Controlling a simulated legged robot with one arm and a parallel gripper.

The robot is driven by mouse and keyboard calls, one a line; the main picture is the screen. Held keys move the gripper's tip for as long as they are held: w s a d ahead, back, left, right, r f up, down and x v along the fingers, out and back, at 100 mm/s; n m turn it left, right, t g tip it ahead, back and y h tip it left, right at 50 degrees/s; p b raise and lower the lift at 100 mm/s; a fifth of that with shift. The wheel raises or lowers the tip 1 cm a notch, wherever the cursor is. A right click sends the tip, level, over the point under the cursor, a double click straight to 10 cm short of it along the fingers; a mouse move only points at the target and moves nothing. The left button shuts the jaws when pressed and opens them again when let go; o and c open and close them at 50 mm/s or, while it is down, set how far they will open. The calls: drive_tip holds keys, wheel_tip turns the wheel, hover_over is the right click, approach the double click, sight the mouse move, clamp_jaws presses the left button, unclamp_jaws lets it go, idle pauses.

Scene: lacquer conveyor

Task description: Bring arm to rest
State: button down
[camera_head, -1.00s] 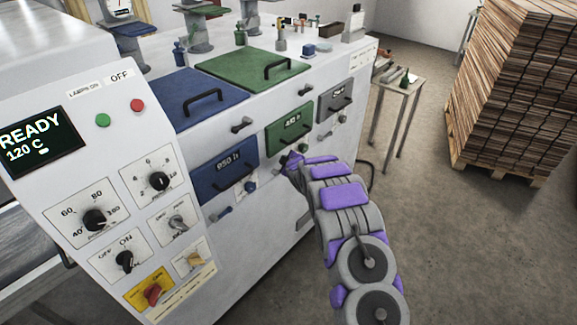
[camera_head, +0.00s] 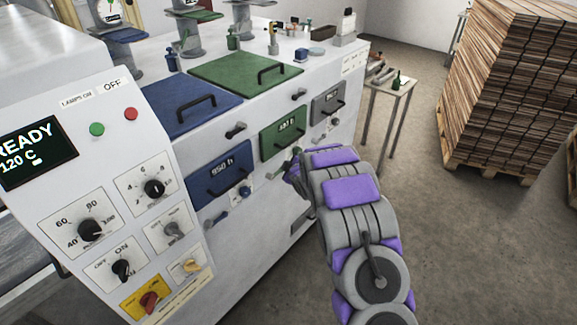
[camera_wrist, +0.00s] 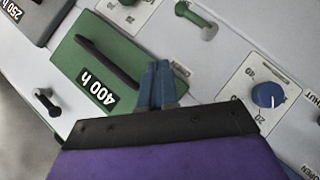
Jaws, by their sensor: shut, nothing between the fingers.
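My arm, grey with purple pads, reaches up from the lower right in the head view toward the front of the white machine (camera_head: 262,240). My gripper (camera_head: 294,168) is partly hidden by the arm there, close to the machine front, just below the green drawer (camera_head: 284,132). In the wrist view my gripper (camera_wrist: 160,84) shows two blue-grey fingers together with nothing between them. Behind them is the green panel (camera_wrist: 100,65) marked 400 h with a dark handle. I cannot tell whether the fingertips touch it.
A control panel (camera_head: 110,200) with knobs and a READY display stands at left. A blue drawer (camera_head: 220,185) and a grey drawer (camera_head: 328,101) flank the green one. A small table (camera_head: 392,88) and a stack of boards (camera_head: 510,85) stand at right. The floor between is clear.

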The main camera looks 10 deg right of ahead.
idle(0.3)
drive_tip(key=s+d+r+m+g+h, duration=0.1)
drive_tip(key=s+r+m+g, duration=0.1)
drive_tip(key=s+r, duration=0.35)
drive_tip(key=s+r+m+g+h, duration=0.1)
drive_tip(key=s+r+m+g, duration=0.1)
drive_tip(key=s, duration=0.7)
drive_tip(key=s+d+r+m+g+h, duration=0.1)
drive_tip(key=s+r+m+g, duration=0.1)
drive_tip(key=s+r, duration=0.35)
drive_tip(key=s+a+r+m+g, duration=0.1)
drive_tip(key=s+a+m+g, duration=0.1)
drive_tip(key=s, duration=1.2)
drive_tip(key=s+a+r+m+g+y+b, duration=0.1)
drive_tip(key=s+a+g, duration=0.2)
drive_tip(key=s, duration=1.1)
drive_tip(key=s+a+r+m+g+y+b, duration=0.1)
drive_tip(key=s+a+m+g, duration=0.1)
drive_tip(key=s, duration=1.2)
drive_tip(key=shift+a+r+m+g, duration=0.2)
drive_tip(key=shift+a+m+g, duration=0.1)
drive_tip(key=shift+a+g, duration=0.5)
